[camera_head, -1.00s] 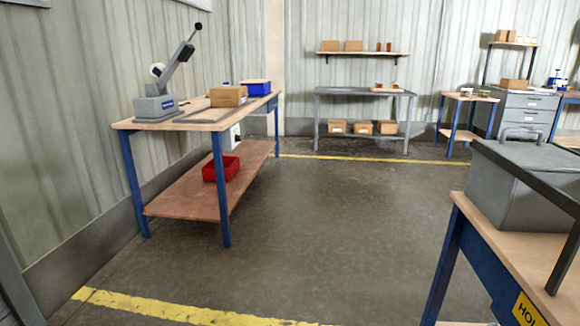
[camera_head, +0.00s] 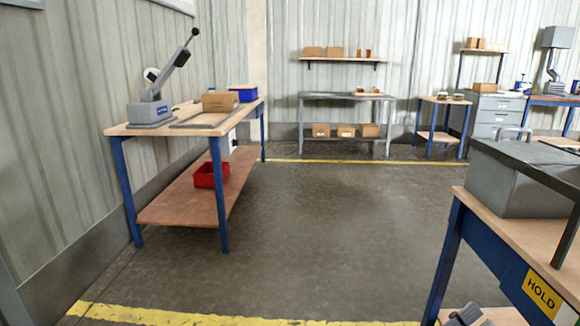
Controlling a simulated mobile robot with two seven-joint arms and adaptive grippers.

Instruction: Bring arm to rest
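No filter cartridge can be picked out for sure. A workbench with blue legs (camera_head: 218,195) stands at the left, with a grey lever press (camera_head: 152,112) on its top. A cardboard box (camera_head: 220,102) and a blue bin (camera_head: 243,93) also stand on that top. A red bin (camera_head: 210,174) sits on its lower shelf.
A bench with a yellow HOLD sign (camera_head: 541,293) and a grey metal box (camera_head: 505,185) stands close at the right. A grey table (camera_head: 345,97), a wall shelf (camera_head: 345,60) and a drawer cabinet (camera_head: 497,115) are at the back. The middle floor (camera_head: 330,220) is clear.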

